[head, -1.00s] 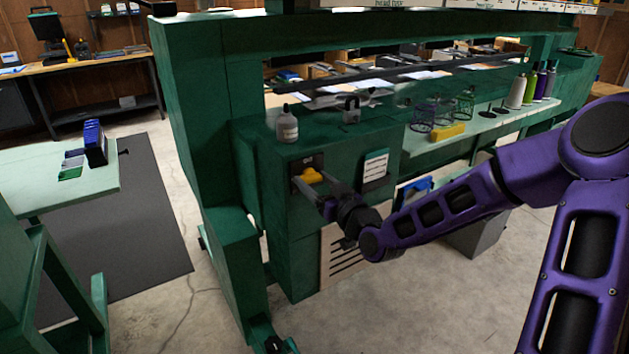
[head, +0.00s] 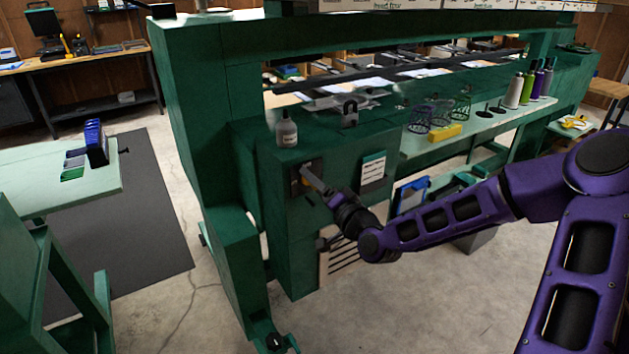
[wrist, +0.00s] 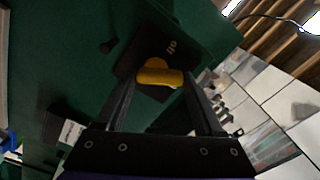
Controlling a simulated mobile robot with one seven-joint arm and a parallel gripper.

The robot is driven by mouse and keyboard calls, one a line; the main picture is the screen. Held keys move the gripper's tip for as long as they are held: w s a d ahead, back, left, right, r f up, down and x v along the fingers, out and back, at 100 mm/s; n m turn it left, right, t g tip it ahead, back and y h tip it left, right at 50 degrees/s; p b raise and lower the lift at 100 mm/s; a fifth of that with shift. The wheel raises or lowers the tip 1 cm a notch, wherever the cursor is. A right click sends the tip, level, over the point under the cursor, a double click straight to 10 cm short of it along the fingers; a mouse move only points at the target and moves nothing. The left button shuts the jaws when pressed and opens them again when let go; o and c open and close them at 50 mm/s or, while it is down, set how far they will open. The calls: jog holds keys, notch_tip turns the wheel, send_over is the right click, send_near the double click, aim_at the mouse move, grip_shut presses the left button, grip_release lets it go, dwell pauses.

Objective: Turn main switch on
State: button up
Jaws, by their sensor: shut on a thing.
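The main switch is a yellow knob (wrist: 158,76) on a dark plate (wrist: 150,42) set in the green machine's front.
A small white bottle (head: 286,131) stands on the ledge above the switch. A white label card (head: 373,172) is on the panel to the right. A slatted vent (head: 341,263) lies below. Floor in front of the machine is clear.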

jog(key=m+p, duration=0.1)
jog(key=m, duration=0.5)
jog(key=shift+d, duration=0.1)
dwell(0.5)
jog(key=o, duration=1.4)
jog(key=shift+w, duration=0.1)
jog(key=p+v, duration=0.6)
jog(key=v, duration=1.1)
jog(key=shift+d, duration=0.2)
